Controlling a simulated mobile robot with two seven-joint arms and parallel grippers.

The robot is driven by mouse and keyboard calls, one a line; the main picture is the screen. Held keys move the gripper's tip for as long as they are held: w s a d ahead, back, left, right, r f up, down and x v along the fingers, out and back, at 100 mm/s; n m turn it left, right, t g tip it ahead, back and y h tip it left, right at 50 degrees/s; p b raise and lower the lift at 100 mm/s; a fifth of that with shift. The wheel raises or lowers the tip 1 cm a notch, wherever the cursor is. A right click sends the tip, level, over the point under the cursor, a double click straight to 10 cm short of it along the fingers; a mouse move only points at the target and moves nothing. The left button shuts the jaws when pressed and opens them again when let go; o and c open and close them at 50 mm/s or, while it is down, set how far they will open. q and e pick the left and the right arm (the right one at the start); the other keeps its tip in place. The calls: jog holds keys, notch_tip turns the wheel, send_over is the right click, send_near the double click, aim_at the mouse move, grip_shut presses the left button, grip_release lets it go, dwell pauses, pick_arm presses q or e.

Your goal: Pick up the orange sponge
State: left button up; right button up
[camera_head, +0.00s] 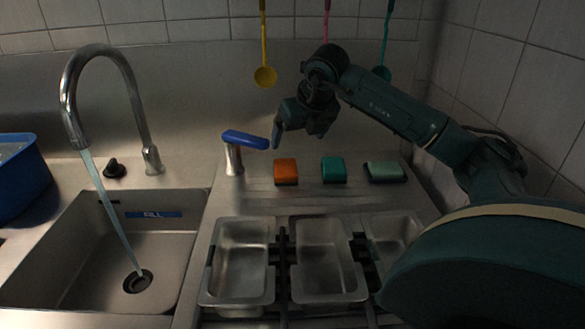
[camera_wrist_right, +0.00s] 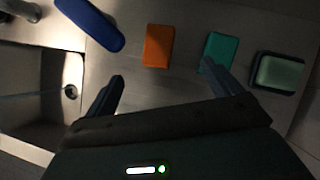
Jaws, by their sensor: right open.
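The orange sponge (camera_head: 286,171) lies on the metal counter behind the steel pans, left of a teal sponge, in the head view. It also shows in the right wrist view (camera_wrist_right: 158,46), ahead of the fingers and between their lines. My right gripper (camera_head: 298,130) is above the counter, over and behind the orange sponge, apart from it. In the right wrist view its two fingers (camera_wrist_right: 163,84) are spread wide with nothing between them. My left gripper is not in view.
A teal sponge (camera_head: 333,169) and a pale green sponge (camera_head: 384,171) lie to the right. A blue-handled tap lever (camera_head: 244,139) stands close on the left. Ladles, including a yellow one (camera_head: 265,76), hang behind. Steel pans (camera_head: 244,231) are in front; water runs into the sink (camera_head: 60,235).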

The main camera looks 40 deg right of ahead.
aim_at(286, 167)
jog(key=x, duration=0.8)
jog(key=p+x, duration=0.1)
jog(key=x, duration=0.3)
jog(key=shift+a+f, duration=0.25)
jog(key=shift+f, duration=0.2)
jog(key=shift+c, duration=0.4)
jog(key=c, duration=1)
